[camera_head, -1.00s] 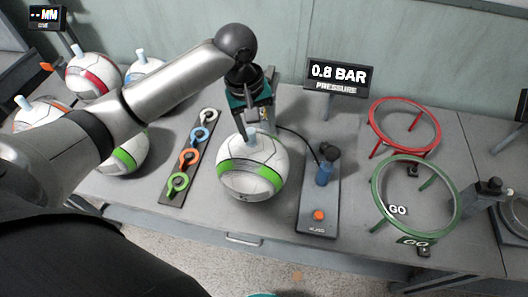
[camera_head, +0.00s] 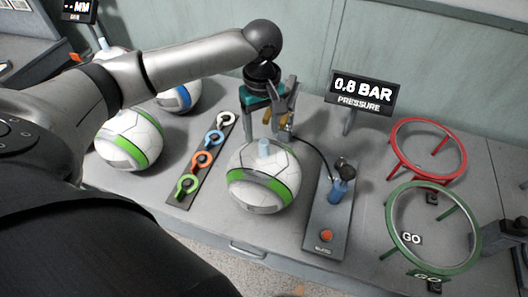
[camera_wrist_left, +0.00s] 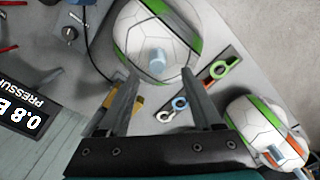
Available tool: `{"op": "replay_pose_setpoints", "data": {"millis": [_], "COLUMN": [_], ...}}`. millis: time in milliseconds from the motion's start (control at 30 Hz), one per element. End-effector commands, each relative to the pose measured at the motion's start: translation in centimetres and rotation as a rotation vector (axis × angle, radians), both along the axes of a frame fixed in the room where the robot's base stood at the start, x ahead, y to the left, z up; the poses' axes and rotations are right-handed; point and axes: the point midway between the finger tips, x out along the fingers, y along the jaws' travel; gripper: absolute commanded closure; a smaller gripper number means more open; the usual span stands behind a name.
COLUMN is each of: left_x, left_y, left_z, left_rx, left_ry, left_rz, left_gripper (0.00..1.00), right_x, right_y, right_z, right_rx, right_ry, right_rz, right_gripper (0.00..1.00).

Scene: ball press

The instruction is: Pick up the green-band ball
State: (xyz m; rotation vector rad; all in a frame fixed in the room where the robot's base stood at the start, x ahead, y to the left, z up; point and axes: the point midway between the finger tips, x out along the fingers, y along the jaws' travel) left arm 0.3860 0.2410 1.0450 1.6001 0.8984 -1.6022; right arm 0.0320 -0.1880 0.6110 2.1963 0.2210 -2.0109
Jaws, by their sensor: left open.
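A white ball with a green band (camera_head: 262,180) rests on the bench in the middle of the head view, a pale blue plug upright on its top. It also fills the top of the left wrist view (camera_wrist_left: 140,35). A second green-band ball (camera_head: 128,140) stands further left, partly behind my arm. My left gripper (camera_head: 279,122) is open and empty, above and behind the middle ball, apart from it. In the left wrist view its fingers (camera_wrist_left: 158,70) point toward that ball, with the plug showing between them. My right gripper is not in view.
A strip with coloured rings (camera_head: 203,158) lies left of the middle ball. A pump plate (camera_head: 327,215) with a hose lies to its right, below a sign reading 0.8 BAR (camera_head: 362,92). Red (camera_head: 428,148) and green (camera_head: 433,228) hoop stands are further right. A blue-band ball (camera_head: 180,97) stands behind.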

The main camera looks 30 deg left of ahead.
Motion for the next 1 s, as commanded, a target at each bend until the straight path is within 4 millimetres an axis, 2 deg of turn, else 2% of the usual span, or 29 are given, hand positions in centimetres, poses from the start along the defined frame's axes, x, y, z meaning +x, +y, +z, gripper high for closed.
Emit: {"op": "replay_pose_setpoints", "data": {"millis": [167,433,733,767,1000], "left_x": [0.0,0.2,0.2,0.2,0.2], "left_y": [-0.1,-0.3,-0.3,-0.3,-0.3], "left_z": [-1.3,-5.1,-5.6,-5.6,-5.6], "left_rx": [0.001,0.001,0.001,0.001,0.001], "left_ry": [0.001,-0.001,-0.002,-0.002,-0.002], "left_rz": [-0.001,-0.001,-0.002,-0.002,-0.002], "left_gripper": [0.33,0.33,0.33,0.35,0.62], "right_x": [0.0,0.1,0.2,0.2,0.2], "right_y": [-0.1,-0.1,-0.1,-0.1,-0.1], "right_z": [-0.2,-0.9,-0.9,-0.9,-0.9], "right_rx": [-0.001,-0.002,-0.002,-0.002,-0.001], "right_ry": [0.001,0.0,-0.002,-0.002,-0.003], "right_rz": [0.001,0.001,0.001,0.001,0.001], "right_gripper": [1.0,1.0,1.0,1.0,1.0]}}
